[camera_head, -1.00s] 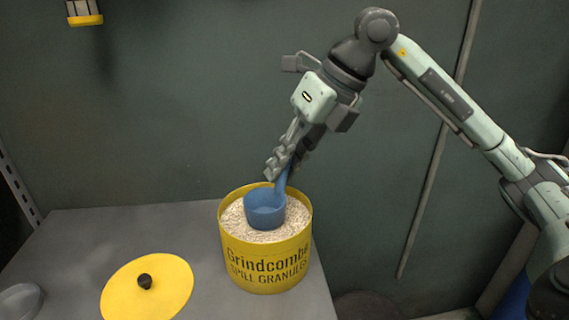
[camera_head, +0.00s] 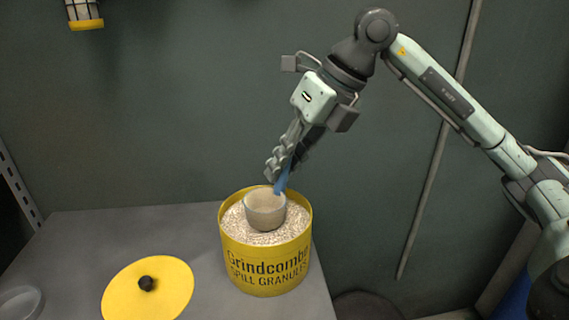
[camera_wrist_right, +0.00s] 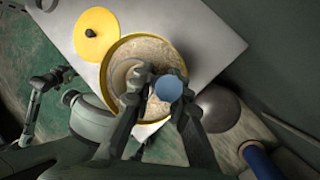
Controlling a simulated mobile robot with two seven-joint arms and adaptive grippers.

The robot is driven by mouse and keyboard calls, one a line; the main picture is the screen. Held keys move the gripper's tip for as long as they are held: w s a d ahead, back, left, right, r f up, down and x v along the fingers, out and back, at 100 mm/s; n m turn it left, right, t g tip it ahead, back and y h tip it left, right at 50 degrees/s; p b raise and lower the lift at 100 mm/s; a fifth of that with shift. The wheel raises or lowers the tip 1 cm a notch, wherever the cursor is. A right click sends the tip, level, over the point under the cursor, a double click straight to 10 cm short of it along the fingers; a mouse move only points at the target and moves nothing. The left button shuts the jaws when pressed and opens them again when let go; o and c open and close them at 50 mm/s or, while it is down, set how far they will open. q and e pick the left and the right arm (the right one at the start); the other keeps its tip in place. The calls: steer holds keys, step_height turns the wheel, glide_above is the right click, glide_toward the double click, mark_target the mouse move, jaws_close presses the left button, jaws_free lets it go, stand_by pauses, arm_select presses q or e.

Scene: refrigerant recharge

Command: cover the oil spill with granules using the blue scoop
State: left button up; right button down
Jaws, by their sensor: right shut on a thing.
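My right gripper (camera_head: 280,170) points down over the yellow tub of spill granules (camera_head: 268,262) and is shut on the blue handle of the scoop (camera_head: 283,182). The scoop's bowl (camera_head: 265,211) sits upright on the pale granules (camera_head: 240,227) inside the tub; it looks greyish beige, the colour of the granules. In the right wrist view, the handle's round blue end (camera_wrist_right: 169,88) shows between the fingers. Part of my left arm shows at the left of that view, but its finger state is unclear. The oil spill is not in view.
The tub stands near the right edge of a grey table (camera_head: 110,232). A round yellow lid (camera_head: 170,292) with a black knob lies to its left. A clear dish (camera_head: 20,302) is at the far left. A grey wall stands behind.

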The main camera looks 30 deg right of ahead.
step_height(320, 180, up, 4)
steer(key=p, duration=0.3)
steer(key=shift+r+p, duration=0.6)
steer(key=shift+r, duration=0.6)
